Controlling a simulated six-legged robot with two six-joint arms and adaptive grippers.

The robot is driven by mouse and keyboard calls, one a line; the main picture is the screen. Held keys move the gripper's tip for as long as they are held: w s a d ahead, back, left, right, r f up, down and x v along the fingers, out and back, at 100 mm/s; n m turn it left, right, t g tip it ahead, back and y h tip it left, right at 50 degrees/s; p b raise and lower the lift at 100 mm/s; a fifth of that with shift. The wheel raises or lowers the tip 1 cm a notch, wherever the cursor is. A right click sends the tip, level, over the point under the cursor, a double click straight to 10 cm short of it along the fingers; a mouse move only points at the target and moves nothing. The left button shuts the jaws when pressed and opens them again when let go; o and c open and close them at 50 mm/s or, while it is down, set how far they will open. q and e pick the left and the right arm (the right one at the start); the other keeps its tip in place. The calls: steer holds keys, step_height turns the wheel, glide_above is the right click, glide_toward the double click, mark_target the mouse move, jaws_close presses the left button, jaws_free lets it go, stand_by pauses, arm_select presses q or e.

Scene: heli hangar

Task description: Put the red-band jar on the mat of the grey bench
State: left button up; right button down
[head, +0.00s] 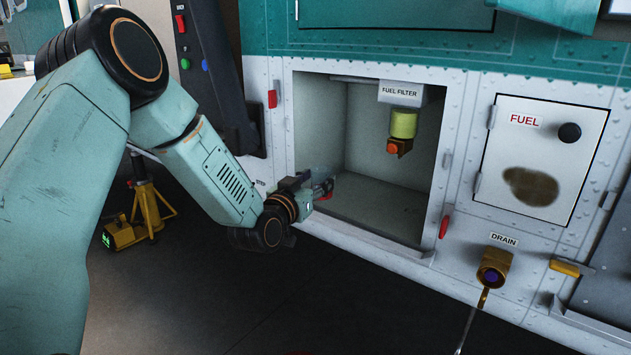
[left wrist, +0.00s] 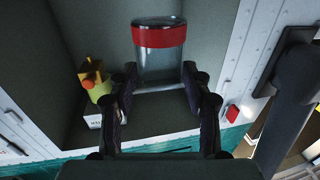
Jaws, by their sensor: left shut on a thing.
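The red-band jar (left wrist: 158,62) is clear glass with a wide red band, seen in the left wrist view between the fingers of my left gripper (left wrist: 158,82). My left gripper is shut on it. In the head view my left gripper (head: 318,188) is at the front left of the open fuel filter bay, and the jar is mostly hidden there, with a bit of red (head: 326,197) showing. I cannot tell whether the jar touches the bay floor. I cannot make out the grey bench or its mat. My right gripper is not in view.
The open bay (head: 375,205) has a grey floor and side walls. A yellow-green fuel filter (head: 403,125) hangs from its top. To the right are a fuel panel (head: 540,160) and a brass drain (head: 493,268) with a thin stream. A yellow stand (head: 150,205) is at left.

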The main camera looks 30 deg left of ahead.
arm_select(q)
steer(key=shift+s+r, duration=0.15)
steer(key=shift+s, duration=0.1)
